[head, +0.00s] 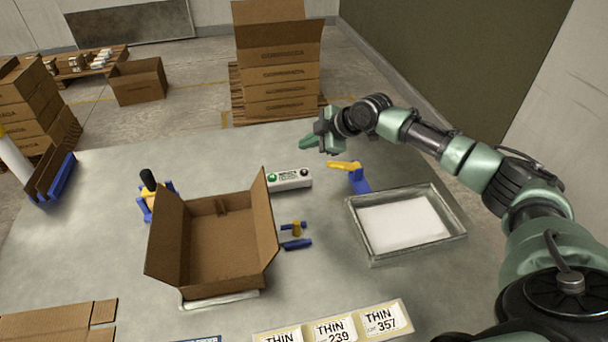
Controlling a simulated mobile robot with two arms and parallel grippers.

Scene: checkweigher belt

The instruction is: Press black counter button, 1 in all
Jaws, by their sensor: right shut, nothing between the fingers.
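My right gripper (307,143) is shut and empty. In the picture it is above the black button, apart from it; the exact height gap is hard to judge. My left gripper is out of view.
An open carton (220,230) stands left of centre. A blue stand with a yellow handle (358,178) is just right of the counter box. A grey tray (372,248) lies at right, THIN label cards (334,328) in front.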

